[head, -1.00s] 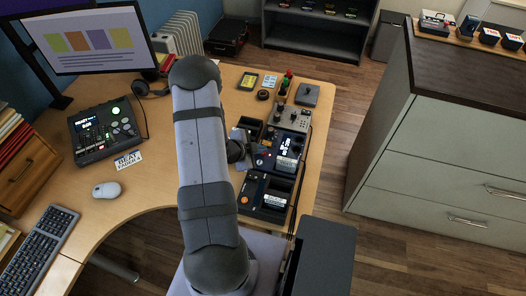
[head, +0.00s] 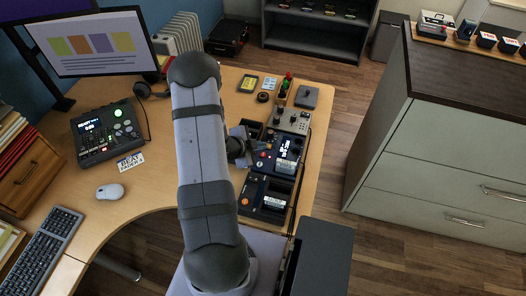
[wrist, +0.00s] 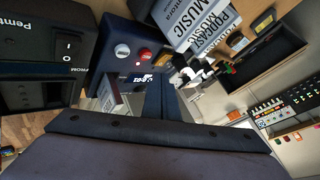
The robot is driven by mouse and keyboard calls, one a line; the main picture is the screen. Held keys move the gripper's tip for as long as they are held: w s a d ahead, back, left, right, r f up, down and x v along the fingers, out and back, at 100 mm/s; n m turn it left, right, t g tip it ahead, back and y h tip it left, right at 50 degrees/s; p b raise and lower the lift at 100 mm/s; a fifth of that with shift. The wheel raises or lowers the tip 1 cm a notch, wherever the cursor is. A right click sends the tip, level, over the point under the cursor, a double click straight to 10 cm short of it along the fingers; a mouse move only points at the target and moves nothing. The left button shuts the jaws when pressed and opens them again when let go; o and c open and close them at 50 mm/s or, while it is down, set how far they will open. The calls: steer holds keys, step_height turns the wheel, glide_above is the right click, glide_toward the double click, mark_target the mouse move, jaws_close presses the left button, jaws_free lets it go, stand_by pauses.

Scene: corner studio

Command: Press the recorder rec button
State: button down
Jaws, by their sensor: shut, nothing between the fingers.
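A dark recorder-like unit with a lit screen (head: 285,146) stands right of my arm in the head view. In the wrist view a dark panel (wrist: 95,38) carries a pale round button (wrist: 122,51) and a red round button (wrist: 145,55), with small white digits near them. I cannot tell for certain that this panel is the recorder. My gripper (head: 256,151) is shut and empty, with its tip at the left side of the screen unit in the head view. In the wrist view the shut fingers (wrist: 161,88) lie just below and right of the red button; contact is unclear.
Another unit (head: 105,132) with a lit display and a green-lit button sits at the left. A black unit (head: 266,196) stands in front of the screen unit and a grey knob box (head: 293,120) behind it. A mouse (head: 110,191) and keyboard (head: 42,243) are front left.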

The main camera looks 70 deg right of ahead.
step_height(320, 180, up, 4)
steer(key=shift+f+p, duration=0.2)
steer(key=shift+p, duration=1)
